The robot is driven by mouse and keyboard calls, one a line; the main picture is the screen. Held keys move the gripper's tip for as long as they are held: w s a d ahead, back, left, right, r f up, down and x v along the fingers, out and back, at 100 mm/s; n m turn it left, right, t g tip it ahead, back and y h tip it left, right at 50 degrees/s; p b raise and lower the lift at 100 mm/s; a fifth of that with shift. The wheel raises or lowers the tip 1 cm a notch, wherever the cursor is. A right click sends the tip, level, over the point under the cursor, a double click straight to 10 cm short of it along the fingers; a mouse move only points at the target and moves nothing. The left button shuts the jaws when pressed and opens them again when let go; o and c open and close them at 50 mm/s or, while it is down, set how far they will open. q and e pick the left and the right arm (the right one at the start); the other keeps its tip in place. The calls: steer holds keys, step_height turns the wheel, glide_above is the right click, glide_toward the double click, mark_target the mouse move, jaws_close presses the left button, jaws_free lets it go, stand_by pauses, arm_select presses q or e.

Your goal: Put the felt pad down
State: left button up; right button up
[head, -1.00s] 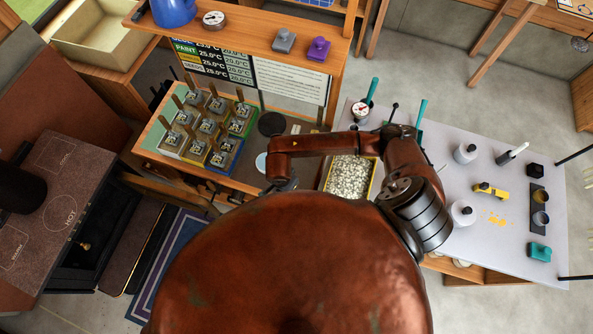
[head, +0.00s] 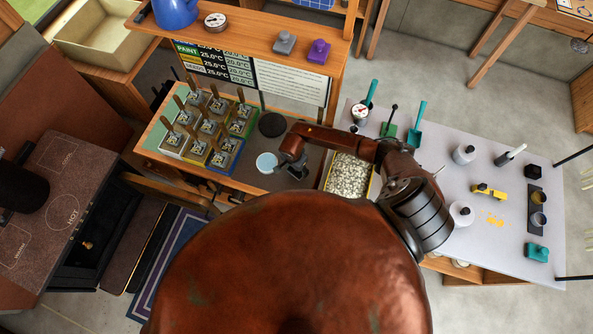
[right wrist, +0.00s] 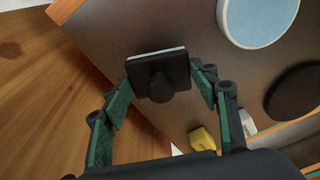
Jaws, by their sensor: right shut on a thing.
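The felt pad (right wrist: 157,66) is a dark square block with a round knob and a pale edge, seen in the right wrist view. My right gripper (right wrist: 166,86) is shut on it, with green-lined fingers on either side of the knob. In the head view my right gripper (head: 294,170) is over the dark top of the wooden bench (head: 252,172), just right of a pale blue round dish (head: 266,162). The pad is mostly hidden there by the gripper. I cannot tell whether the pad touches the bench top. My left gripper is not in view.
A black disc (head: 272,124) lies behind the dish. Several colored bins (head: 205,128) fill the bench's left side. A tray of pale pellets (head: 348,174) stands right of the gripper. Gray (head: 284,40) and purple (head: 318,50) knobbed blocks sit on the shelf above.

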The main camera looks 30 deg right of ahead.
mark_target(295, 173)
steer(key=shift+f, duration=1.5)
steer(key=shift+f, duration=0.15)
steer(key=o, duration=1.1)
steer(key=shift+o, duration=0.2)
step_height(295, 173, up, 12)
steer(key=a, duration=0.1)
steer(key=shift+s+a, duration=0.15)
steer(key=shift+s, duration=0.2)
